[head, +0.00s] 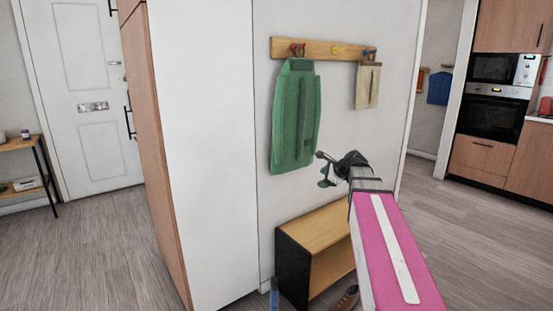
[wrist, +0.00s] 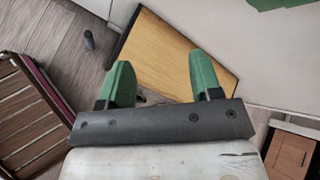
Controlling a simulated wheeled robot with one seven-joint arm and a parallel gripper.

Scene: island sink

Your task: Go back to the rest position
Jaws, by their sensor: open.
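My gripper (head: 322,170) reaches out at the end of my pink arm in the head view, in front of the wall and above a low wooden bench (head: 330,228). In the wrist view, its two green fingers (wrist: 157,82) stand well apart with nothing between them. The bench top (wrist: 165,50) shows beyond the fingers, at a distance. The gripper appears apart from the wall and from the green cloth (head: 296,115) hanging up and to its left.
A wooden hook rack (head: 322,49) holds the green cloth and a beige cloth (head: 368,85). A white cabinet side (head: 200,140) stands left of the bench. Grey floor (head: 475,235) is open to the right, before the kitchen oven (head: 492,112). A slatted wooden thing (wrist: 28,115) shows at left in the wrist view.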

